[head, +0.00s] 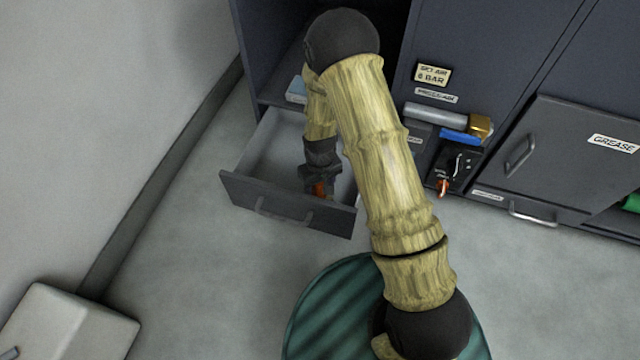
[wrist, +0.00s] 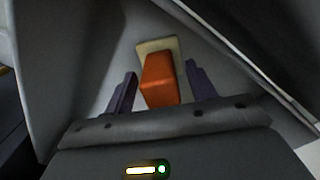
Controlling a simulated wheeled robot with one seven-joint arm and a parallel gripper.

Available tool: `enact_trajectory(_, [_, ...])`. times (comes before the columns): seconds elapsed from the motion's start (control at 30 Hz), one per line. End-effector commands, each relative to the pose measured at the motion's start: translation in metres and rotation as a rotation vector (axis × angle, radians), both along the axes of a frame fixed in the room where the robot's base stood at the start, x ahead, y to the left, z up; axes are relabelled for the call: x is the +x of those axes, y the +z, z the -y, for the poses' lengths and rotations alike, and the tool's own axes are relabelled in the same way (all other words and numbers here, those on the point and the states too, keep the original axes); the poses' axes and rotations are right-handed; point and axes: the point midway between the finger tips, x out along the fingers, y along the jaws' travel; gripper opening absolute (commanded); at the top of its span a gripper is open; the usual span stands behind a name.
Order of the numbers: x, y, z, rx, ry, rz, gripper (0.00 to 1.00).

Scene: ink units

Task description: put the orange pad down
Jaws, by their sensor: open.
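The orange pad (wrist: 160,82) is an orange block on a pale cream base plate (wrist: 171,47). In the wrist view it lies inside the drawer, between the two dark fingers of my gripper (wrist: 160,95), with a gap on each side. In the head view my gripper (head: 320,187) reaches down into the open grey drawer (head: 285,209), and a bit of the orange pad (head: 319,188) shows at its tip. My gripper is open. My arm hides part of the drawer's right side.
The drawer's front with its handle (head: 285,215) stands pulled out from the dark cabinet. A shelf with a pale blue item (head: 297,90) is above it. To the right are a closed panel labelled GREASE (head: 570,150) and a metal cylinder with a brass end (head: 481,126). The drawer's left part looks empty.

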Motion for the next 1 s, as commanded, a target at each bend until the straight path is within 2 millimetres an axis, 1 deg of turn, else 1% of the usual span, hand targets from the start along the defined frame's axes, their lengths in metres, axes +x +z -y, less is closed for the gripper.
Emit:
enact_trajectory(0.13, [0.000,0.006,0.000,0.000,0.000,0.001,0.56])
enact_trajectory(0.27, [0.000,0.020,0.000,0.000,0.000,0.001,0.56])
enact_trajectory(0.8, [0.000,0.106,0.000,0.000,0.000,0.001,0.56])
enact_trajectory(0.9, [0.000,0.117,0.000,0.000,0.000,0.001,0.56])
enact_trajectory(1.0, [0.000,0.122,0.000,0.000,0.000,0.000,0.56])
